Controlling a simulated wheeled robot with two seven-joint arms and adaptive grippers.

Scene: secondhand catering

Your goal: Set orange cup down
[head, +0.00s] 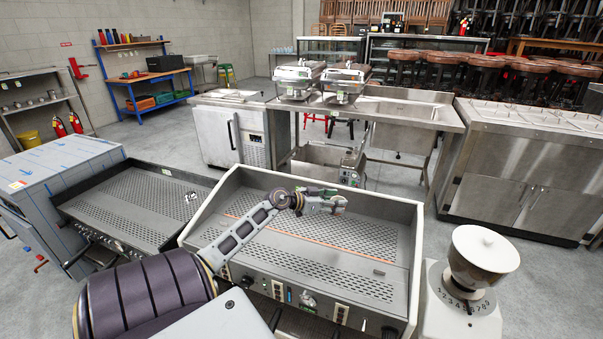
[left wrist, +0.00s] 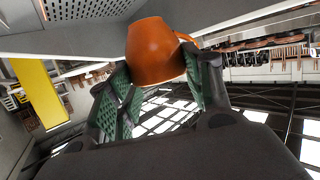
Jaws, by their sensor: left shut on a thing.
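The orange cup (left wrist: 155,52) is between the green-padded fingers of my left gripper (left wrist: 158,92) in the left wrist view. Its handle shows at its right side. My left gripper (head: 328,203) is shut on the cup. In the head view it reaches out over the perforated top of the middle coffee machine (head: 345,245). I cannot make out the cup clearly in the head view, nor whether it touches the surface. My right gripper is not in view.
A second coffee machine (head: 130,200) stands to the left and a coffee grinder (head: 465,280) to the right. Raised edges surround the middle machine's top, which is mostly clear. A steel sink table (head: 400,110) stands behind.

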